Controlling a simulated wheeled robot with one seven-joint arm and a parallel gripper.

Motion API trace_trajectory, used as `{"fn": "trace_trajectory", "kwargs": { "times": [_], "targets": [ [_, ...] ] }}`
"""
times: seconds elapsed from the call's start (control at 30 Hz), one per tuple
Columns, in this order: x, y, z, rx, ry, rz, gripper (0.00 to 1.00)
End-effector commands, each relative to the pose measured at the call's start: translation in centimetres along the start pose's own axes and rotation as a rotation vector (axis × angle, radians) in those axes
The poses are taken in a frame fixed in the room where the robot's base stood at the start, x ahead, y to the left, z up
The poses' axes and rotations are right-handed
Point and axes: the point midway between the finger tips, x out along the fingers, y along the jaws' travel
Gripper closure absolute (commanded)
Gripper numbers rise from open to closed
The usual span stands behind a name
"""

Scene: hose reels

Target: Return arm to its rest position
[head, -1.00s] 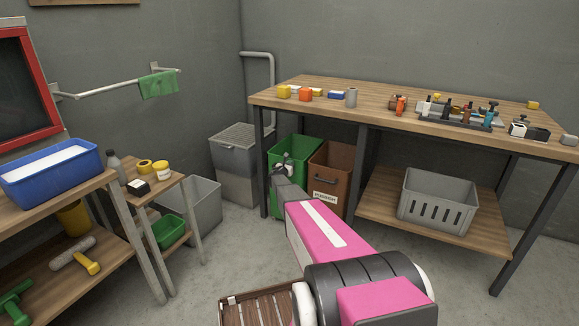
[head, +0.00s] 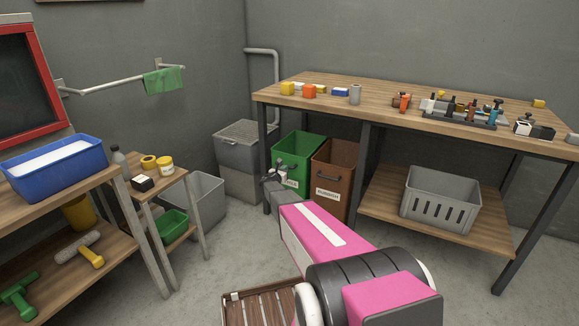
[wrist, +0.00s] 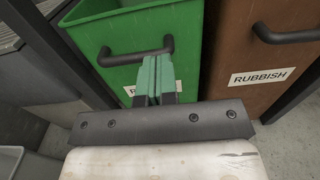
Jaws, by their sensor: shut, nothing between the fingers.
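My arm is pink and dark grey and reaches forward from the bottom of the head view. My gripper (wrist: 158,78) shows in the wrist view with its green-tipped fingers together and nothing between them. In that view it is in front of the green bin (wrist: 130,30), overlapping the bin's label. In the head view my gripper (head: 270,178) is small and partly hard to make out, in front of the green bin (head: 296,152) and left of the brown bin (head: 338,172).
A workbench (head: 395,98) with small parts stands at the right, a grey crate (head: 440,203) on its lower shelf. Grey boxes (head: 238,160) stand left of the bins. A small table (head: 150,195) and a shelf with a blue tub (head: 55,165) are at the left. Open floor lies between.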

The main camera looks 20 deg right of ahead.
Motion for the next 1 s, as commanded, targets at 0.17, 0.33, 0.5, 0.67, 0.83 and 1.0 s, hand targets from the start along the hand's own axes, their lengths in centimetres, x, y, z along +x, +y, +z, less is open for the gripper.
{"fn": "trace_trajectory", "kwargs": {
  "times": [0.17,0.33,0.5,0.67,0.83,1.0],
  "targets": [
    [-2.4,0.0,0.1,0.000,0.000,0.001,1.00],
    [-3.4,-0.5,0.2,0.020,0.007,-0.010,1.00],
    [-5.6,-3.5,1.2,0.182,0.070,-0.093,1.00],
    [-9.3,-8.3,2.1,0.458,0.172,-0.250,1.00],
    [-14.8,-13.3,2.5,0.786,0.291,-0.469,1.00],
    [-21.3,-17.4,2.7,1.102,0.404,-0.725,1.00]
  ]
}}
